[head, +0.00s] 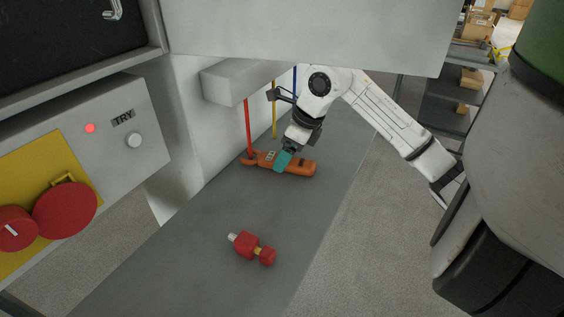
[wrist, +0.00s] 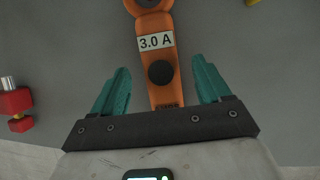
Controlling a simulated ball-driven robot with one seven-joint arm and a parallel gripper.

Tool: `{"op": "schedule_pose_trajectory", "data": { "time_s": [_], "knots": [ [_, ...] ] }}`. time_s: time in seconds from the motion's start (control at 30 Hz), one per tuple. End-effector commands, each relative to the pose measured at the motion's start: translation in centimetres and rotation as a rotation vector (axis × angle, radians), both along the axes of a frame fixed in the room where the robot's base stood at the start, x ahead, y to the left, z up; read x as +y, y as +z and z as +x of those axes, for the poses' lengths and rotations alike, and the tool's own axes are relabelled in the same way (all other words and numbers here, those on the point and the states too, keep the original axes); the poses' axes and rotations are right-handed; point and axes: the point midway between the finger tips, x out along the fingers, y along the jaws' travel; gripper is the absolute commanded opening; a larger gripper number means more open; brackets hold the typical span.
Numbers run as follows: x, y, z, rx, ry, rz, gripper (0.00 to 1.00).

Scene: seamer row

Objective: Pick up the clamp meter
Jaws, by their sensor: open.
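The orange clamp meter (head: 301,167) lies on the grey bench top in the head view, with a round jaw at its left end. In the wrist view the clamp meter (wrist: 155,40) shows a white "3.0 A" label and a dark round knob. My gripper (head: 280,160) is at the meter in the head view, hiding part of its middle. In the wrist view my gripper (wrist: 160,88) is open, with one teal finger on each side of the meter's body and a gap on both sides. I cannot tell how far the fingertips reach down.
A red device with a silver tip (head: 247,246) lies nearer on the bench (head: 190,250); it also shows in the wrist view (wrist: 15,103). Red, yellow and blue rods stand behind the meter, under a grey box (head: 235,82). A control panel (head: 110,150) is at left.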

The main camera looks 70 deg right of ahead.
Motion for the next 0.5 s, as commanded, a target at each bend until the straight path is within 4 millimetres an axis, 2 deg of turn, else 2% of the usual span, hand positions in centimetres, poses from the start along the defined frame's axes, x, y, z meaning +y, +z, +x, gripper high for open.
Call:
{"op": "schedule_pose_trajectory", "data": {
  "time_s": [0.13, 0.37, 0.5],
  "knots": [
    [-0.02, -1.15, 0.47, 0.0, 0.0, 0.0, 0.77],
    [-0.06, -1.28, 0.51, 0.0, 0.0, -0.001, 0.77],
    [-0.06, -1.27, 0.49, 0.0, 0.0, -0.001, 0.65]
  ]
}}
